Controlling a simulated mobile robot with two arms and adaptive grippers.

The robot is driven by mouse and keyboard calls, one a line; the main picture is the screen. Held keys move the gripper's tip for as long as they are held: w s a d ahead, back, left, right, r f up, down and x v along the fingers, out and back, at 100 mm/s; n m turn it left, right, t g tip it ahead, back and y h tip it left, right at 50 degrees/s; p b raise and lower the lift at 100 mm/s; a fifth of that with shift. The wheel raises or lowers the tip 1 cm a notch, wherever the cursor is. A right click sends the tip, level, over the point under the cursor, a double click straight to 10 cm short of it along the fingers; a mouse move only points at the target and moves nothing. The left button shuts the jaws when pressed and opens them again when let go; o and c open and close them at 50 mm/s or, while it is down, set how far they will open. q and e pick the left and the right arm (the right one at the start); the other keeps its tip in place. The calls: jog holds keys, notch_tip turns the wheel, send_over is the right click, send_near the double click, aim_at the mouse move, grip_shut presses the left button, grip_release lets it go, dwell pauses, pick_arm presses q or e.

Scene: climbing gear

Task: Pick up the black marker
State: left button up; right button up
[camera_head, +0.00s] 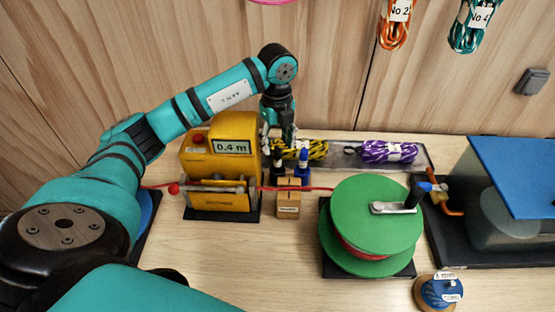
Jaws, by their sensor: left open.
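The black marker (277,164) stands upright in the small wooden holder block (289,199) at the middle of the table. A blue marker (302,165) stands right beside it in the same block. My left gripper (280,143) points down just above and behind the black marker, its fingers open. The fingers are small and partly lost against the dark marker top, so I cannot tell whether they touch it. My right gripper is not in view.
A yellow length meter (222,166) reading 0.4 m stands close left of the markers. A red cord (300,188) runs from it past the block to a green reel (372,217).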

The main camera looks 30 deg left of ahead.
aim_at(278, 150)
pick_arm(q)
notch_tip(278, 150, down, 3)
jog(key=shift+w+r, duration=0.1)
jog(key=shift+r, duration=0.1)
jog(key=shift+f, duration=0.35)
notch_tip(278, 150, down, 5)
jog(key=shift+p, duration=0.8)
jog(key=shift+c, duration=0.7)
grip_shut()
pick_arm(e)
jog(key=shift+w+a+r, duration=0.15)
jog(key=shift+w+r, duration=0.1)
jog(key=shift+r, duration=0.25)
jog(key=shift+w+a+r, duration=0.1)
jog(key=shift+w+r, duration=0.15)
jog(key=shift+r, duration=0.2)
